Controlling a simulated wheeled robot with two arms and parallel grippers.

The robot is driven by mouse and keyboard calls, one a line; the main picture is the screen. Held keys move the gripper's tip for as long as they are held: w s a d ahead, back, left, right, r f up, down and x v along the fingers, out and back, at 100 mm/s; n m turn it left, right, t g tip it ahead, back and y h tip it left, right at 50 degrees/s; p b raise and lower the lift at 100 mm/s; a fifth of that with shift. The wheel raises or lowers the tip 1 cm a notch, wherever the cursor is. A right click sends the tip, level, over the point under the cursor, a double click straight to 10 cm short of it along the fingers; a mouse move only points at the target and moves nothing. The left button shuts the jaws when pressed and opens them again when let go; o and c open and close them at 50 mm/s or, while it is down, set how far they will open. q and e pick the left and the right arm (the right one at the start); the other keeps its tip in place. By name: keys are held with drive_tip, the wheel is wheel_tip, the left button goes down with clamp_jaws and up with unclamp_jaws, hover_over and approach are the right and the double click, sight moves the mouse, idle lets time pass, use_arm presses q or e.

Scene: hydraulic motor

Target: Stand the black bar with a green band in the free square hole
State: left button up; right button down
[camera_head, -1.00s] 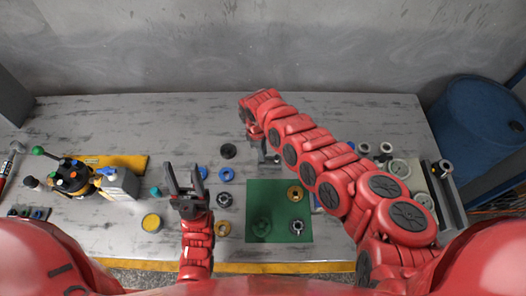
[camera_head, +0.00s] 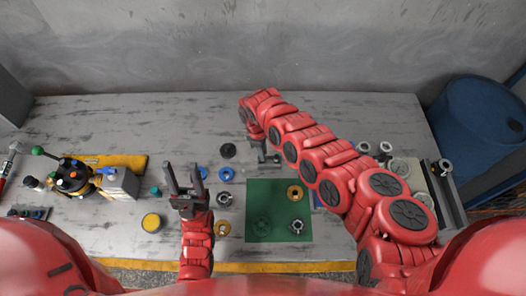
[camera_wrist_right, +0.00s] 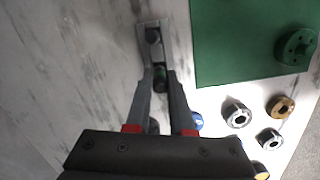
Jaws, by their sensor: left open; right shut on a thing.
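My right gripper (camera_wrist_right: 160,77) is shut on a black bar with a green band (camera_wrist_right: 160,82), seen between its fingertips in the right wrist view. A small grey metal block (camera_wrist_right: 143,24) lies just beyond the fingertips, with a dark round-ended piece in it. The bar is at the near end of this block; I cannot tell whether it is inside a hole. The block shows in the head view (camera_head: 268,158) below my right gripper, whose fingers are hard to make out there. My left gripper (camera_head: 184,168) is open and empty, over the left middle of the table.
A green mat (camera_head: 270,190) with a green round part and several rings lies near the front. Blue, grey and yellow rings lie left of it. A motor assembly (camera_head: 75,178) and a white bottle stand at the left. The back of the table is clear.

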drive_tip(key=shift+f+b, duration=0.6)
drive_tip(key=shift+f, duration=0.05)
idle(0.5)
drive_tip(key=shift+f, duration=0.2)
drive_tip(key=shift+f+b, duration=0.45)
drive_tip(key=shift+b, duration=0.2)
idle(0.5)
drive_tip(key=shift+c, duration=1.5)
unclamp_jaws()
drive_tip(key=shift+r, duration=0.1)
drive_tip(key=shift+r+p, duration=2.9)
drive_tip(key=shift+r, duration=0.6)
